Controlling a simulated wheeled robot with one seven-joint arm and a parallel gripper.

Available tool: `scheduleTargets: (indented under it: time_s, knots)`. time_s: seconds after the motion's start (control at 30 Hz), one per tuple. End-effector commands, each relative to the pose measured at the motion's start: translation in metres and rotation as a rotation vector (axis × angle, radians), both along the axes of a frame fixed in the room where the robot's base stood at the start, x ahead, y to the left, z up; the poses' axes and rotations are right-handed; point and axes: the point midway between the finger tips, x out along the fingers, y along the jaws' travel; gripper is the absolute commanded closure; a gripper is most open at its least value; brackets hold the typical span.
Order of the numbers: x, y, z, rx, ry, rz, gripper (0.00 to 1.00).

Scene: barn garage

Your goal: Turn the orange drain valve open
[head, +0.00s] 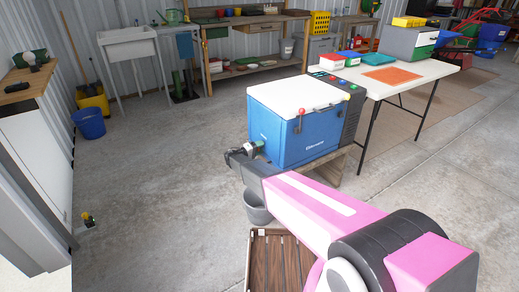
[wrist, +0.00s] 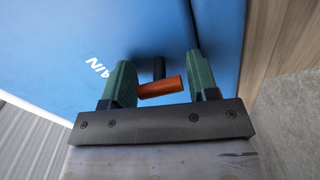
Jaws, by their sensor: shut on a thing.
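The orange drain valve handle (wrist: 163,88) shows in the wrist view, on a short dark stem against the blue cabinet wall (wrist: 205,20). It lies nearly level, tilted slightly up to the right. My gripper (wrist: 160,65) has its two green-padded fingers on either side of the handle and is shut on it. White letters "AIN" are on the wall at left. In the head view, my gripper (head: 246,151) is at the left lower side of the blue parts washer (head: 280,140), which has a white lid. The valve is hidden there by my gripper.
A grey bucket (head: 257,207) stands below my gripper, partly behind my arm. A slatted brown wooden piece (head: 278,262) is near the front. A white folding table (head: 440,70) stands right of the washer.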

Motion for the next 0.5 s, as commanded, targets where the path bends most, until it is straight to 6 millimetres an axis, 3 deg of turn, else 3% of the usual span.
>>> scheduleTargets:
  time_s: [0.47,0.5]
  knots:
    - [-0.0014,0.0004,0.0015,-0.012,0.012,-0.001,0.69]
    - [-0.0013,0.0005,0.0015,-0.012,0.012,-0.001,0.36]
